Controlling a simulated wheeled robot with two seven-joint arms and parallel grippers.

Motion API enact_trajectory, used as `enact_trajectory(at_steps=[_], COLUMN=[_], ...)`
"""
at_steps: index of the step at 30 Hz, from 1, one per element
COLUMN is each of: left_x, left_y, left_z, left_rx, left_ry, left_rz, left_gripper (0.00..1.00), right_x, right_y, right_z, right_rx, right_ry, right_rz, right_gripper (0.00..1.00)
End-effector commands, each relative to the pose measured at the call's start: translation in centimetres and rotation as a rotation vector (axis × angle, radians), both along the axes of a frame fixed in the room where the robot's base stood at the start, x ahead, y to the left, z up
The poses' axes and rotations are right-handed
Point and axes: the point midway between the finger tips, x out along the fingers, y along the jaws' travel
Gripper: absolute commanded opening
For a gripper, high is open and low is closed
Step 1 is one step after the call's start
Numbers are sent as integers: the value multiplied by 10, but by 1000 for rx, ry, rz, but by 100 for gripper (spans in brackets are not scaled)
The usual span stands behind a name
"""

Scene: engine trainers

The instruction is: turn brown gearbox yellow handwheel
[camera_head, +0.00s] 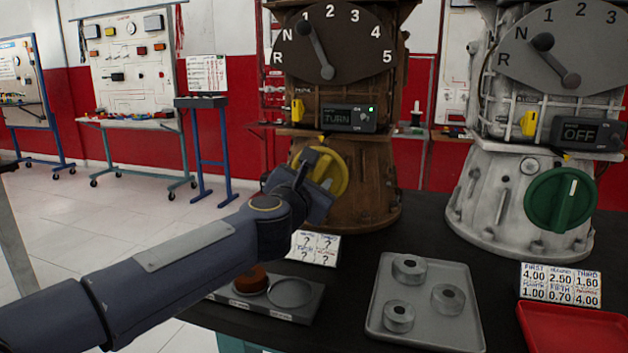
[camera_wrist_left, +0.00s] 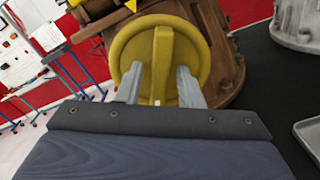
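The brown gearbox (camera_head: 345,190) stands on the dark table, with a gear dial on top and a small display reading TURN. Its yellow handwheel (camera_head: 332,176) is on the lower front, partly hidden by my left gripper (camera_head: 312,172). In the left wrist view the round yellow handwheel (camera_wrist_left: 195,45) has a raised central bar (camera_wrist_left: 162,65) standing nearly upright. The fingers of my left gripper (camera_wrist_left: 161,75) stand on either side of this bar, with a small gap on each side. My right gripper is not in view.
A white gearbox (camera_head: 500,190) with a green handwheel (camera_head: 560,199) and a display reading OFF stands to the right. A grey tray (camera_head: 425,325) with metal rings, a red tray (camera_head: 575,330), a weighing plate (camera_head: 290,293) and number cards lie in front.

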Motion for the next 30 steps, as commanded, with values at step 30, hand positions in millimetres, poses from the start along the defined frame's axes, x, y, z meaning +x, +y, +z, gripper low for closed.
enact_trajectory(at_steps=[30], left_x=[0], left_y=[-1], left_z=[1], left_rx=[313], left_ry=[-99], left_rz=[0], left_gripper=[0], right_x=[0], right_y=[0], right_z=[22], right_rx=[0], right_ry=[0], right_rz=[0], right_gripper=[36])
